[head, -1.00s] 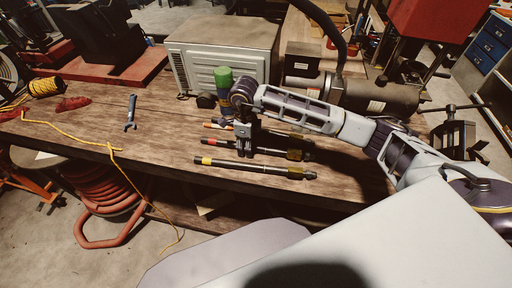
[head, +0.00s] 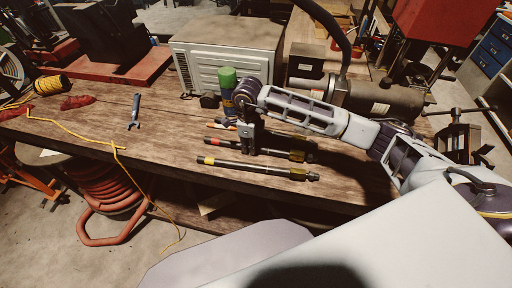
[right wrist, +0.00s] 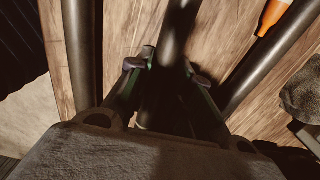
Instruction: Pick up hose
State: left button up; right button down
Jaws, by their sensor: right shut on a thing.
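Three dark hoses lie side by side on the wooden workbench (head: 80,125). The front hose (head: 240,165) has a yellow band. The middle hose (head: 226,145) has a red band at its left end. A back hose with an orange end is partly hidden behind my gripper. My right gripper (head: 248,150) points down and is shut on the middle hose. In the right wrist view, that hose (right wrist: 178,30) runs between the fingertips (right wrist: 170,65), with the front hose (right wrist: 80,50) to the left and another hose (right wrist: 265,65) to the right. My left gripper is not in view.
A green-capped bottle (head: 227,85) stands just behind the hoses, near a grey box (head: 225,60). A motor-like machine (head: 385,100) is at the back right. A blue wrench (head: 134,112) and a yellow cord (head: 70,128) lie on the left, with bare bench between.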

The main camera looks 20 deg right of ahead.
jog(key=shift+r, duration=0.2)
notch_tip(320, 180, up, 10)
jog(key=b, duration=0.1)
jog(key=shift+f+b, duration=0.15)
jog(key=shift+b, duration=0.25)
jog(key=shift+f, duration=0.15)
dwell(0.5)
